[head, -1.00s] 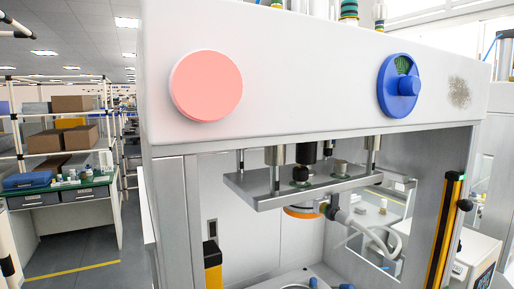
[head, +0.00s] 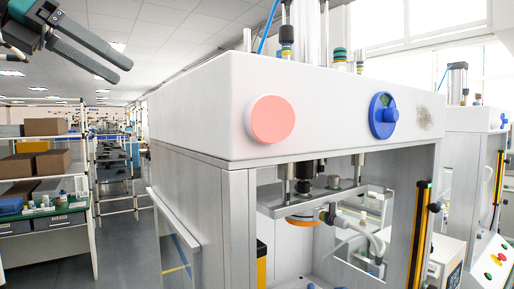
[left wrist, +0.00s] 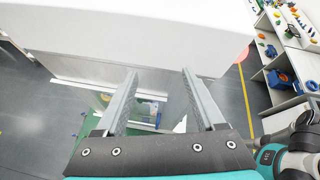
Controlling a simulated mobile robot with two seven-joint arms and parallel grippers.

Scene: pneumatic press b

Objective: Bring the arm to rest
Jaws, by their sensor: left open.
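My left gripper (head: 105,62) is at the upper left of the head view, raised in the air left of the press and apart from it. Its two fingers are spread and nothing is between them. In the left wrist view the open fingers (left wrist: 158,85) point toward the side of the white press housing (left wrist: 130,30). The press (head: 205,110) has a pink round button (head: 270,119) and a blue rotary knob (head: 383,116) on its front face. My right gripper is not in view.
Shelves with cardboard boxes (head: 42,163) and a green-topped bench (head: 45,213) stand at the left. Grey floor (head: 125,240) lies open between them and the press. A second machine (head: 472,135) stands at the right. Shelving with blue items (left wrist: 280,78) shows in the wrist view.

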